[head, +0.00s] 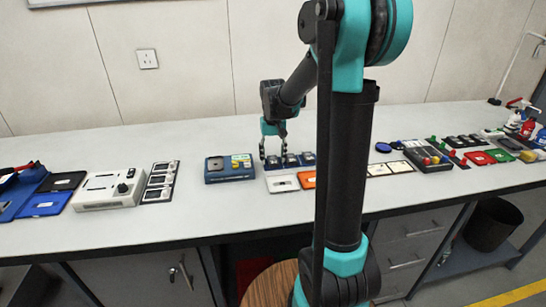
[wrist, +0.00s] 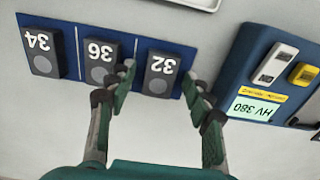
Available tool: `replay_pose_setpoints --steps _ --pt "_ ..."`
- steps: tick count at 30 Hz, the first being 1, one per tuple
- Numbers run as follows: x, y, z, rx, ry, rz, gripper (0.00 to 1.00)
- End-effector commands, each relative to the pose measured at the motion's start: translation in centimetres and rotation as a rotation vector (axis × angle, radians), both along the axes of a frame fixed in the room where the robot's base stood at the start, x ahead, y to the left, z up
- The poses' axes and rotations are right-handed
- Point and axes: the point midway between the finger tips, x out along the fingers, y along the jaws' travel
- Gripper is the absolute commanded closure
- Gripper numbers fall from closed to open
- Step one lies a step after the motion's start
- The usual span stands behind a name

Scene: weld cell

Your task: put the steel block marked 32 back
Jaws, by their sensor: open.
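The steel block marked 32 (wrist: 158,78) is dark with a pale number that appears upside down in the wrist view. It sits in the end section of a blue rack (wrist: 132,59), beside the blocks marked 36 (wrist: 101,55) and 34 (wrist: 42,50). My gripper (wrist: 162,84) is open, with its fingertips on either side of block 32; I cannot tell whether they touch it. In the head view my gripper (head: 273,150) points down at the left end of the rack, where the row of blocks (head: 292,160) shows small.
A blue tester marked HV 380 (wrist: 265,75) stands close beside the rack. It also shows in the head view (head: 230,170). White (head: 282,184) and orange (head: 307,179) plates lie in front of the rack. Bare bench (head: 120,225) is free along the front.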

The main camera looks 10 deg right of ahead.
Motion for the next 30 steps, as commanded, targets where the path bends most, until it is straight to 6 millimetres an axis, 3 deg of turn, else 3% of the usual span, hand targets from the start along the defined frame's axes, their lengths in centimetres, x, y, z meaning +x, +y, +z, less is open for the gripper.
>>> replay_pose_setpoints --steps 8,21,30 --pt "0.0 0.0 1.3 0.0 0.0 0.0 0.49" --pt "-0.1 0.0 9.6 0.0 0.0 0.0 0.49" --pt "0.0 0.0 12.2 0.0 0.0 0.0 0.49"
